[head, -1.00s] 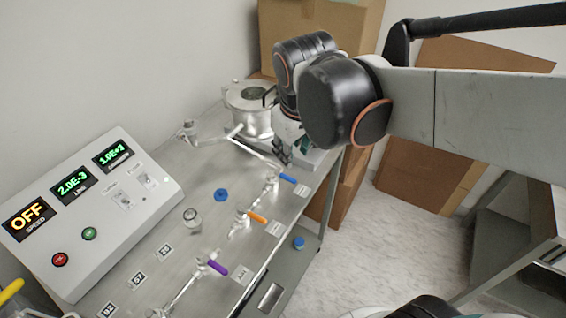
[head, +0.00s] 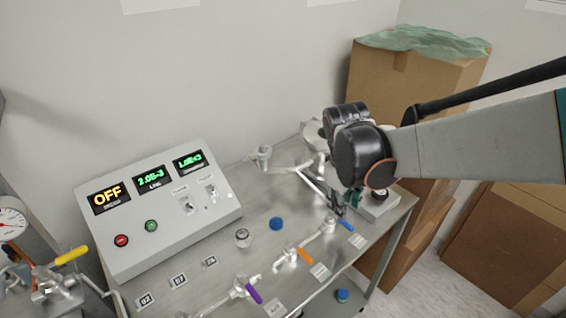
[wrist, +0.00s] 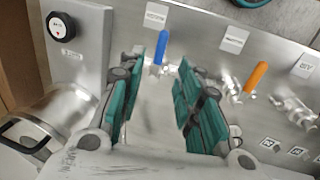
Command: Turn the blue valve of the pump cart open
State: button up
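The blue valve handle (head: 346,225) is on the pump cart's steel top (head: 222,268), near its right edge. In the wrist view the blue handle (wrist: 161,48) points up the picture, just beyond the gap between my fingers. My gripper (head: 338,208) is above the cart top, close to the blue valve. In the wrist view my gripper (wrist: 163,80) is open, its teal-lined fingers apart with nothing between them. I cannot tell whether a finger touches the handle.
An orange handle (head: 305,256) and a purple handle (head: 254,294) are on neighbouring valves. A control box (head: 165,215) with lit displays stands at the left, its speed reading OFF. A yellow handle (head: 71,255) is farther left. Cardboard boxes (head: 415,95) stand behind the cart.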

aim_at(343, 223)
jog(key=f, duration=0.2)
jog(key=f+b, duration=0.1)
jog(key=f, duration=0.1)
jog(key=d+f+b, duration=0.1)
jog(key=f, duration=0.2)
jog(key=shift+w, duration=0.4)
jog(key=shift+r, duration=0.1)
jog(key=shift+c, duration=0.6)
grip_shut()
